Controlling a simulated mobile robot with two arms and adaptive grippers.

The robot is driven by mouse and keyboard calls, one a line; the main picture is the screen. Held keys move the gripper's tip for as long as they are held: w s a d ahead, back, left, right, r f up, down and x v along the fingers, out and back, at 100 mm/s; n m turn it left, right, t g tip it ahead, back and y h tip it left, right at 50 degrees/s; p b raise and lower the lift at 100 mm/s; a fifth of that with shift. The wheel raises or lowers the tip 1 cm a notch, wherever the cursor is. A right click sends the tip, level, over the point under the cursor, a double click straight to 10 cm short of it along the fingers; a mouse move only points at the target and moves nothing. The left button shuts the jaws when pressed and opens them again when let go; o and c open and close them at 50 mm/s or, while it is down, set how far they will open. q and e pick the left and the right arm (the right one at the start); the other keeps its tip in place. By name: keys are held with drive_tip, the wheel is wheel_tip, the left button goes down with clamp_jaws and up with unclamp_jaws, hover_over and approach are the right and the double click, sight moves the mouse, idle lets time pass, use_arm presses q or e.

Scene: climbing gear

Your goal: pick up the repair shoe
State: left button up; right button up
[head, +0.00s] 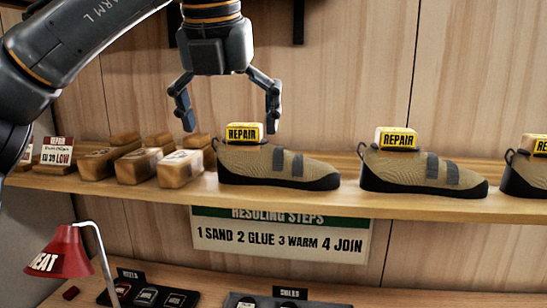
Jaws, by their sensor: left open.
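Several tan climbing shoes with black soles and yellow REPAIR tags stand in a row on the wooden shelf. The nearest one to my gripper is the left repair shoe (275,163), its tag (244,133) on top at the heel end. A second repair shoe (420,168) stands to its right, and a third (525,172) is cut off by the right edge. My left gripper (231,122) points down with its fingers spread, above the heel end of the left shoe, the tag showing between and below the fingertips. It holds nothing. My right gripper is not in view.
Several brown blocks (118,160) crowd the shelf (400,206) just left of the left shoe. A price card (57,152) stands further left. Below are a red lamp (60,252), a RESOLING STEPS sign (282,236) and dark trays (150,292). Gaps separate the shoes.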

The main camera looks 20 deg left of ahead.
sight(244, 125)
use_arm(q)
drive_tip(key=w+a+p, duration=0.1)
drive_tip(key=w, duration=0.2)
drive_tip(key=w+p, duration=0.1)
drive_tip(key=w, duration=0.2)
drive_tip(key=w+a+p, duration=0.1)
drive_tip(key=w, duration=0.1)
drive_tip(key=shift+w+a+p, duration=0.3)
drive_tip(key=shift+w+p, duration=0.1)
drive_tip(key=x, duration=0.3)
drive_tip(key=shift+s+d, duration=0.1)
drive_tip(key=shift+c, duration=0.6)
drive_tip(key=shift+s+f, duration=0.1)
drive_tip(key=shift+s, duration=0.05)
drive_tip(key=c, duration=1.6)
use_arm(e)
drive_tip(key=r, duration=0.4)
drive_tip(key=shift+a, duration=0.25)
